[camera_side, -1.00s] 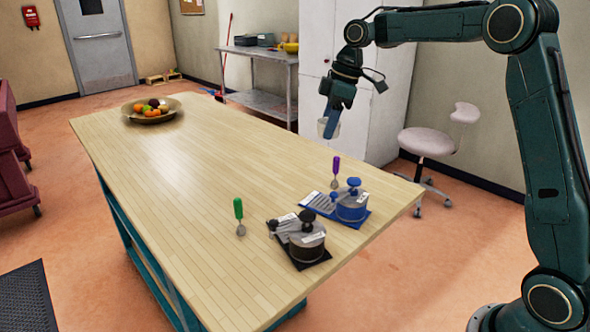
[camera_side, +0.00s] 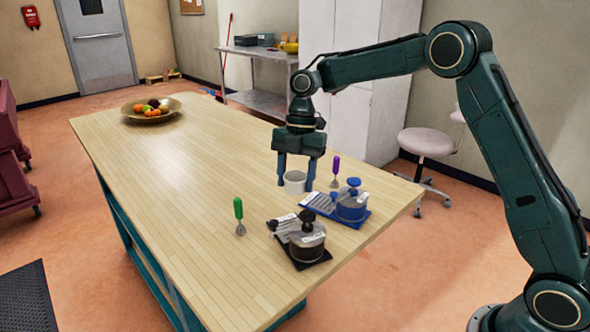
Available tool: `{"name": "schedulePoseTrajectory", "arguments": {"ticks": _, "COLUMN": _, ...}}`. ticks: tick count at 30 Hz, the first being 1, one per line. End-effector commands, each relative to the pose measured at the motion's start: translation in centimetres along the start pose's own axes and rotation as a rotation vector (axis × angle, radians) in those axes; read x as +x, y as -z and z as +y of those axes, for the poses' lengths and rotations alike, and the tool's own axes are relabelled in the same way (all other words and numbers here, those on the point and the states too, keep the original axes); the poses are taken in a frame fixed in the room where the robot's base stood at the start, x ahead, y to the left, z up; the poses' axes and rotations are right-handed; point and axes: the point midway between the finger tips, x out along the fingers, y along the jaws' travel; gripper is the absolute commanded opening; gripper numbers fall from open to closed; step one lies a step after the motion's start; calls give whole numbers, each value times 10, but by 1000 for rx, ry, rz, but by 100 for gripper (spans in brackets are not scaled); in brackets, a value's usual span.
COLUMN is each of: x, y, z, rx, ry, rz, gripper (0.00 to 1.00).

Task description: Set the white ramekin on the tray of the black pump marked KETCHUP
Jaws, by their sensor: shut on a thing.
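My gripper (camera_side: 295,181) points down over the table, its two blue fingers on either side of the white ramekin (camera_side: 295,184). It is shut on the ramekin, which looks upright and appears to be held above the table, behind the pumps. The black pump (camera_side: 307,241) stands on a black tray (camera_side: 312,262) near the table's front right edge. A label shows on it, but its words are too small to read. The blue pump (camera_side: 352,203) stands on a blue tray (camera_side: 352,222) just behind and to the right of the black one.
A green-handled utensil (camera_side: 239,212) stands left of the black pump. A purple-handled one (camera_side: 335,170) stands behind the blue pump, close to my gripper's right finger. A fruit bowl (camera_side: 152,112) is at the table's far end. The wooden table (camera_side: 190,200) is clear on the left.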

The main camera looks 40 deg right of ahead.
Motion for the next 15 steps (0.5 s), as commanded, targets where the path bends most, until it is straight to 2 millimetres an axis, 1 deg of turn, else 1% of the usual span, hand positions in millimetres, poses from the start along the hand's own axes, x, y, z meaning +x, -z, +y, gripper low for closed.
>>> {"name": "schedulePoseTrajectory", "arguments": {"ticks": 1, "x": 6, "y": 4, "z": 1, "rx": -47, "ry": 15, "rz": 1, "gripper": 27}}
{"name": "schedulePoseTrajectory", "arguments": {"ticks": 6, "x": 18, "y": 13, "z": 2, "rx": -169, "ry": 48, "rz": 0, "gripper": 27}}
{"name": "schedulePoseTrajectory", "arguments": {"ticks": 15, "x": 24, "y": 17, "z": 3, "rx": -238, "ry": 66, "rz": 0, "gripper": 27}}
